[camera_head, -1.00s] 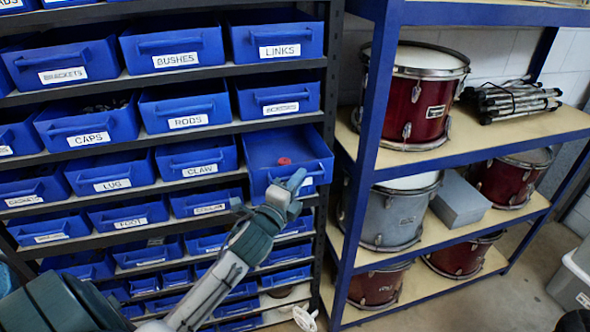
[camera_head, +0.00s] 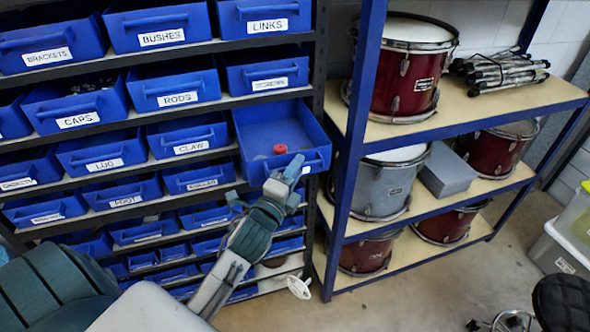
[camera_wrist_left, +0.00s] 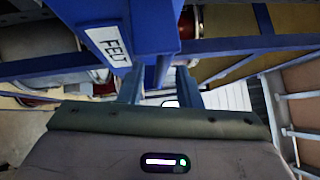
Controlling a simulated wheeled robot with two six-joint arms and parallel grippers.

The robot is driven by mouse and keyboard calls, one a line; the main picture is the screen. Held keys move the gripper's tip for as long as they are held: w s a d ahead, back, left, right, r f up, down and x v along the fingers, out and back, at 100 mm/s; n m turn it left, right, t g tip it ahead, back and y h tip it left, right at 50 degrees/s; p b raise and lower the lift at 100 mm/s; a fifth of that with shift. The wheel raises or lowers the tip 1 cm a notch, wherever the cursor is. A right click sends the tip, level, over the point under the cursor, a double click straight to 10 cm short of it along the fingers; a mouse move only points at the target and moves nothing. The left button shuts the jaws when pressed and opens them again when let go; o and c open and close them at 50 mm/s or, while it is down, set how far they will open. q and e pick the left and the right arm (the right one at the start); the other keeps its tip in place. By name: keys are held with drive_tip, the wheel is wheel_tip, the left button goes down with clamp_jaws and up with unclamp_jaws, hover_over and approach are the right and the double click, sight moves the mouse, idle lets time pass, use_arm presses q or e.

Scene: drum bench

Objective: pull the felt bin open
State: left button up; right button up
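The blue felt bin (camera_head: 246,120) sticks well out of the rack, sloping down at its front. A small red round item (camera_head: 280,149) lies inside it. My left gripper (camera_head: 291,168) is at the bin's front, on the handle. The left wrist view shows the white FELT label (camera_wrist_left: 109,47) beside the gripper (camera_wrist_left: 160,85), with a finger on each side of the blue handle part. The fingers look shut on the handle, though the contact is partly hidden. My right gripper is not in view.
Closed labelled bins surround the felt bin, such as CLAW (camera_head: 188,136) and RODS (camera_head: 175,88). A blue-framed shelf (camera_head: 350,150) with drums stands close on the right. A stool (camera_head: 560,300) stands at lower right. The floor (camera_head: 420,290) between is clear.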

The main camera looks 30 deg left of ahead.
use_arm(q)
drive_tip(key=s+f+b, duration=0.1)
drive_tip(key=s+b, duration=0.3)
drive_tip(key=s, duration=0.6)
drive_tip(key=shift+s+d+f+b, duration=0.25)
drive_tip(key=shift+s+d+b, duration=0.1)
drive_tip(key=shift+b, duration=0.05)
